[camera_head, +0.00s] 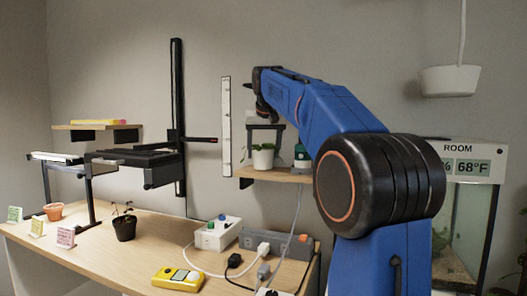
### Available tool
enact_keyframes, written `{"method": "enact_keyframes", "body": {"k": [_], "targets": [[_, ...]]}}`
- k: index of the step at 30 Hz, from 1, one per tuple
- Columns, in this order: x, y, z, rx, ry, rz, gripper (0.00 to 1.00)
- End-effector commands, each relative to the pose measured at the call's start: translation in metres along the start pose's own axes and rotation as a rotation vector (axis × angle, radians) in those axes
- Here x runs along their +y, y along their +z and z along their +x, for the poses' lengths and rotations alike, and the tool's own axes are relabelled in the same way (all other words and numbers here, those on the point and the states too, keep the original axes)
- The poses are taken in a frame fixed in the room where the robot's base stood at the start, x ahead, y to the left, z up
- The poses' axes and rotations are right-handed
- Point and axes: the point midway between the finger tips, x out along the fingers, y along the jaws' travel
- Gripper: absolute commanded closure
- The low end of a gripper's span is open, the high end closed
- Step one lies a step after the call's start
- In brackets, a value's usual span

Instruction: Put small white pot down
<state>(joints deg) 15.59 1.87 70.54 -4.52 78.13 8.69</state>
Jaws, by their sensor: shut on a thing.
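The small white pot (262,162) with a green plant is at the small wall shelf (276,175) in the middle of the view. It looks upright, and its base is at the height of the shelf's top. I cannot tell whether it rests on the board or is just above it. My gripper (265,140) points down over the pot, with its dark fingers around the plant and the pot's upper part. It is shut on the pot. The exact contact is too small to see.
A green bottle-like thing (301,157) stands right of the pot on the shelf. A white vertical strip (226,127) is to the left. Below, the wooden table (135,262) holds a black pot (124,229), power strips and a yellow meter (178,279). A white pot (450,81) hangs upper right.

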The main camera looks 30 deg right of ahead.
Motion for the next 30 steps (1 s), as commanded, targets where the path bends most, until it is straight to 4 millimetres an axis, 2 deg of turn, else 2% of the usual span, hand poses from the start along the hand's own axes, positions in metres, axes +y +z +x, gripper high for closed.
{"method": "enact_keyframes", "body": {"k": [9,10,12,23,26,30], "targets": [[0.0,0.002,0.002,0.001,0.0,0.0,0.67],[0.0,0.002,0.002,0.0,0.0,0.0,0.28],[0.0,0.001,0.002,0.0,0.0,0.0,0.16],[0.0,-0.001,-0.001,0.001,0.0,0.0,0.16],[0.0,-0.001,-0.011,0.003,0.0,0.0,0.16],[0.0,-0.001,-0.035,0.003,-0.001,0.0,0.16]]}}
